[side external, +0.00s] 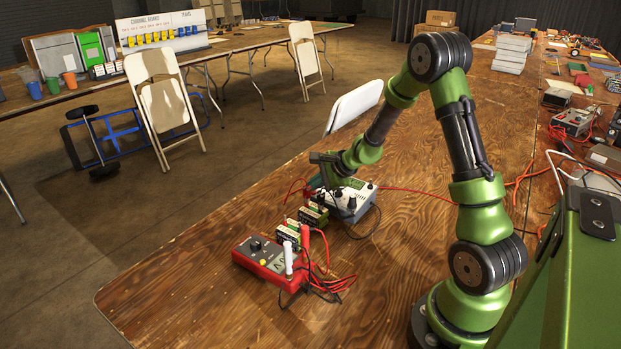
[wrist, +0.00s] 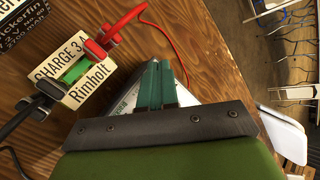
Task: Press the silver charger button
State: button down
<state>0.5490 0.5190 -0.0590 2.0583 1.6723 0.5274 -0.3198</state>
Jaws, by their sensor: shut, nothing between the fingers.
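The silver-grey charger box (side external: 352,204) with dark knobs sits on the wooden table in the side view. In the wrist view only part of it (wrist: 124,100) shows, mostly hidden behind my fingers and mount. My gripper (side external: 322,178) is over the back left part of the charger in the side view. In the wrist view its teal fingers (wrist: 157,88) are shut together with nothing between them and point at the charger. I cannot make out the button, nor whether my fingertips touch the charger.
Red leads (side external: 420,196) cross the table. The table's front left is clear.

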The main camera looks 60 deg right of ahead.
jog(key=shift+f, duration=0.25)
dwell(0.4)
jog(key=shift+r, duration=0.1)
jog(key=shift+a+r, duration=0.1)
jog(key=shift+r, duration=0.55)
jog(key=shift+a+r, duration=0.25)
jog(key=shift+r, duration=1)
jog(key=shift+a+r, duration=0.2)
jog(key=shift+r, duration=1.05)
